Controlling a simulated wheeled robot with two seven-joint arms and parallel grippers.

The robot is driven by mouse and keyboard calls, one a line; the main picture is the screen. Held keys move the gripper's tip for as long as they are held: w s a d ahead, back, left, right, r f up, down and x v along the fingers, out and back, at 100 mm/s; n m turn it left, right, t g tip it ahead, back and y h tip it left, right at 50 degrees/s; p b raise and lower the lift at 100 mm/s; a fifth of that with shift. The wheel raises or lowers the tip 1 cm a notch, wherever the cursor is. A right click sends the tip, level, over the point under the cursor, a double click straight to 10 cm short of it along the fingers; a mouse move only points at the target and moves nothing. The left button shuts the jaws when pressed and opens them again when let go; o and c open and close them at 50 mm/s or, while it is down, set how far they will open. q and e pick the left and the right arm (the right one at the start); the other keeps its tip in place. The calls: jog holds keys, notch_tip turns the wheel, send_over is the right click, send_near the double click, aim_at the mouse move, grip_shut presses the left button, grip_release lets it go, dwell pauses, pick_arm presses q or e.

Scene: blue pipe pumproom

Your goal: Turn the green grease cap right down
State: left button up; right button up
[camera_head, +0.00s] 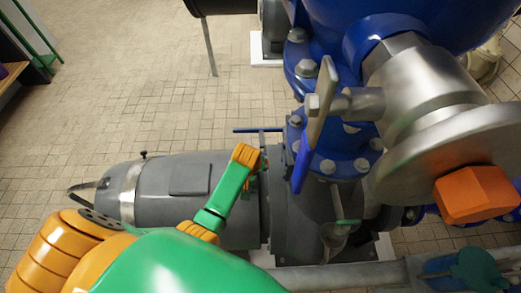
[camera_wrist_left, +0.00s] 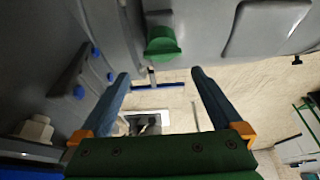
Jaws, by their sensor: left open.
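The green grease cap (camera_wrist_left: 162,42) shows in the left wrist view as a small green cup on a grey machine surface. My left gripper (camera_wrist_left: 160,75) is open, its two dark fingers spread wide. The cap appears above the gap between the fingertips in that picture, with nothing held. I cannot tell how far the fingertips are from it. In the head view my left arm reaches in from the lower left towards the grey pump (camera_head: 305,215). Its fingers are hidden there, and I cannot make out the cap surely. My right gripper is not in view.
A grey motor (camera_head: 185,185) lies left of the pump. A blue bar (camera_head: 258,130) sticks out behind it, and also shows in the wrist view (camera_wrist_left: 158,86). Blue flanged piping (camera_head: 335,150) and a lever (camera_head: 322,100) stand close on the right. The tiled floor behind is mostly clear.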

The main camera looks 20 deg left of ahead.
pick_arm(q)
jog(key=shift+w+f, duration=0.15)
jog(key=shift+f, duration=0.15)
jog(key=f, duration=0.1)
jog(key=f+b, duration=0.1)
jog(key=a+f+b, duration=0.1)
jog(key=shift+s+f, duration=0.15)
jog(key=shift+s, duration=0.1)
jog(key=shift+b+x, duration=0.4)
jog(key=shift+x, duration=0.65)
jog(key=shift+w+d+f, duration=0.1)
jog(key=shift+w+f, duration=0.05)
jog(key=shift+w, duration=0.2)
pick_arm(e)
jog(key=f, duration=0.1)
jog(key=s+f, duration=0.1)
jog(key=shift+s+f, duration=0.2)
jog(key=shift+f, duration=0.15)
pick_arm(q)
jog(key=shift+s, duration=0.1)
jog(key=shift+c, duration=0.9)
jog(key=shift+r, duration=0.2)
jog(key=c, duration=1)
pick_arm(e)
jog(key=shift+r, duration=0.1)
